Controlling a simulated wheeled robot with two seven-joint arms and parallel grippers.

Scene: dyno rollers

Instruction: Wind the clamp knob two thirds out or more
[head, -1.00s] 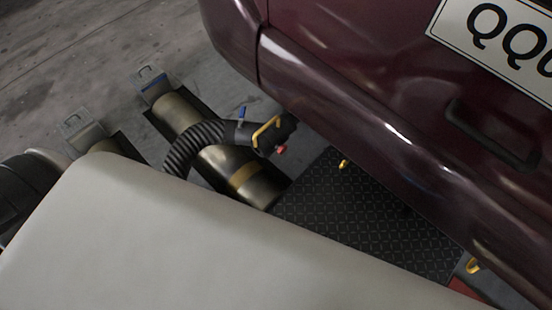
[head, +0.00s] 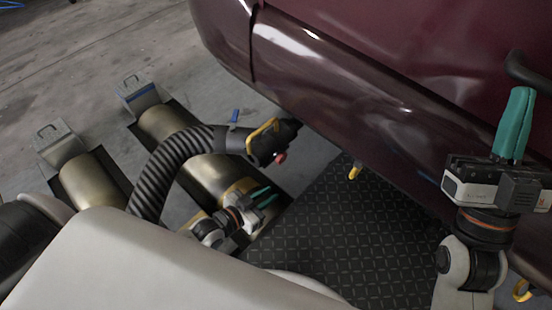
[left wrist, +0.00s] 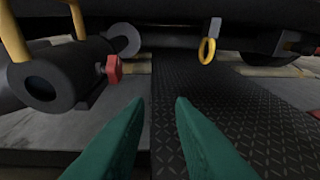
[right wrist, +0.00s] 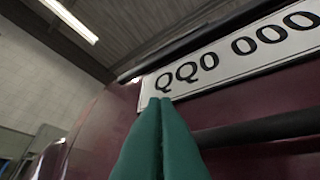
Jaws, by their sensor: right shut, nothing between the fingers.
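The clamp knob is the small red knob (head: 281,158) on the black exhaust nozzle (head: 262,146) behind the car. It shows larger in the left wrist view (left wrist: 113,69), left of centre and ahead of my fingers. My left gripper (head: 265,195) is open and empty, below and a little left of the knob, apart from it. Its green fingers (left wrist: 160,105) are spread in the left wrist view. My right gripper (head: 518,95) is shut and empty, pointing up beside the car's rear. In the right wrist view its green fingers (right wrist: 160,105) are pressed together.
The maroon car (head: 350,90) overhangs the scene from the upper right. A ribbed hose (head: 160,175) runs to the nozzle, which has a yellow handle (head: 262,135). Brass-coloured rollers (head: 90,180) lie left of the dark tread plate (head: 345,230). A yellow tow ring (left wrist: 207,50) hangs under the car.

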